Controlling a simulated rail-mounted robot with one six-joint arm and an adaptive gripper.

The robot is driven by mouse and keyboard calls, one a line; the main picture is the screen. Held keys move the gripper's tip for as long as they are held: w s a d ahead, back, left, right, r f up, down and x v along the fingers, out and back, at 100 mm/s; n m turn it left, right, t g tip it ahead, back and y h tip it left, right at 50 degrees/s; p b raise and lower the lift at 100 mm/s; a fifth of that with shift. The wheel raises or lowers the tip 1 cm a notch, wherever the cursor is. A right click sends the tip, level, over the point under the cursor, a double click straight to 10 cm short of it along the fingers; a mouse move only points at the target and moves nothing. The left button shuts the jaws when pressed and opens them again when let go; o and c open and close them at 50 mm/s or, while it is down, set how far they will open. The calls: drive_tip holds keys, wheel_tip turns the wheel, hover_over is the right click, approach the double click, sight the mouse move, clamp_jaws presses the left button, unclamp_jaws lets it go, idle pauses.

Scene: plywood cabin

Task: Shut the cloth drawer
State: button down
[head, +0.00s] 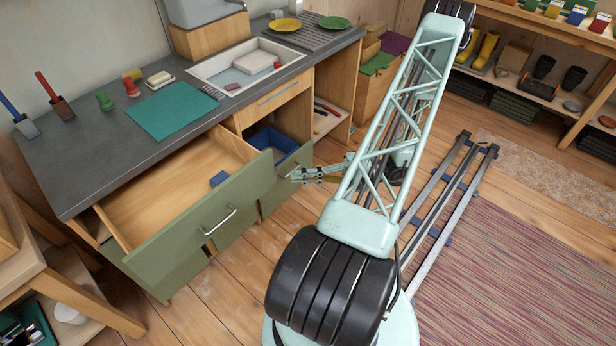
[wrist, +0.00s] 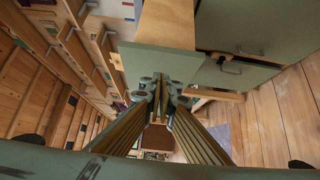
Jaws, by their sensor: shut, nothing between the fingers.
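A wide wooden drawer (head: 150,200) stands pulled out from under the grey counter. Its green front (head: 170,245) carries a metal handle (head: 218,221). A small folded blue thing (head: 218,179), perhaps a cloth, lies inside at the right. My gripper (head: 297,174) is shut and empty, low in front of the cabinet, to the right of the drawer front. In the wrist view its fingers (wrist: 160,88) meet in front of a green panel (wrist: 160,63). I cannot tell whether they touch it.
A second green front (head: 284,178) stands out beside the drawer, with a blue bin (head: 273,143) behind it. A sink (head: 245,68) and a teal mat (head: 172,110) are on the counter. A wooden table (head: 22,265) stands near left. Floor before the drawer is clear.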

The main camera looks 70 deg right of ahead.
sight(271, 171)
drive_tip(key=shift+w+d+b, duration=0.15)
drive_tip(key=shift+w+b, duration=0.55)
drive_tip(key=shift+w, duration=2.2)
